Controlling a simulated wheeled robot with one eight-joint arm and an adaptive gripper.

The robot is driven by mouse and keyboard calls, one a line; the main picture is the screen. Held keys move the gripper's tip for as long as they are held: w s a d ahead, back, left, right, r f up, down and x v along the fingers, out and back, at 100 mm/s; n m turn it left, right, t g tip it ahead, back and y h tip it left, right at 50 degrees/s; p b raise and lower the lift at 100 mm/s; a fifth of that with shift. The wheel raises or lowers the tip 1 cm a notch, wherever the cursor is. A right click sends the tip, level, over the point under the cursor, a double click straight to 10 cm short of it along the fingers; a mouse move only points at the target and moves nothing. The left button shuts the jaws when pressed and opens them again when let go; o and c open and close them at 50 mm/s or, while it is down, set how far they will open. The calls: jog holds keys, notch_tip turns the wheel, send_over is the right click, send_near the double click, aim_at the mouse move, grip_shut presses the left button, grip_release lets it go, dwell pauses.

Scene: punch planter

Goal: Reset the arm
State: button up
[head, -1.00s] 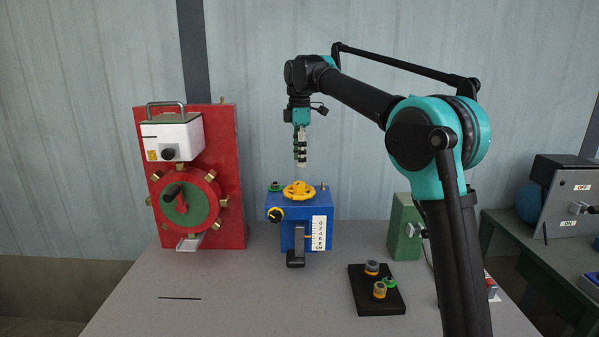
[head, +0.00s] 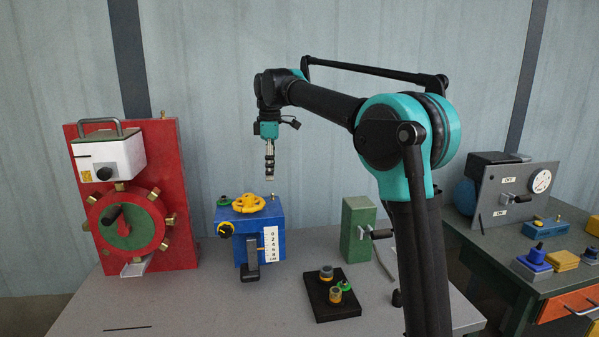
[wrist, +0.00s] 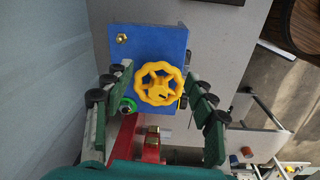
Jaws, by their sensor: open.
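My gripper (head: 269,178) hangs pointing down at the end of my raised arm, above the blue box (head: 266,222) with the yellow handwheel (head: 249,203) on its top. In the wrist view my gripper (wrist: 160,82) is open. Its fingers stand wide apart, and the yellow handwheel (wrist: 158,84) shows between them, with the blue box (wrist: 150,45) below. Nothing is held. In the head view a gap shows between the fingertips and the handwheel.
A red board (head: 187,240) with a white box and knobbed wheel stands left. A black base (head: 318,308) with small parts and a green block (head: 357,230) stand right on the grey table. A second bench (head: 480,250) is farther right. The table's front middle is clear.

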jog(key=s+d+f+m+t, duration=0.1)
jog(key=s+d+f+m, duration=0.35)
jog(key=d+f, duration=0.45)
jog(key=s+d+f+m+t, duration=0.1)
jog(key=s+d+f+m, duration=0.35)
jog(key=d, duration=0.75)
jog(key=s+d+f+m, duration=0.5)
jog(key=s+d+f, duration=0.1)
jog(key=s+f, duration=0.3)
jog(key=s+d+f+m+t, duration=0.1)
jog(key=s+d+f+m, duration=0.4)
jog(key=s+f, duration=0.5)
jog(key=shift+s+d+f+t, duration=0.25)
jog(key=shift+d+t, duration=0.05)
jog(key=shift+d, duration=0.55)
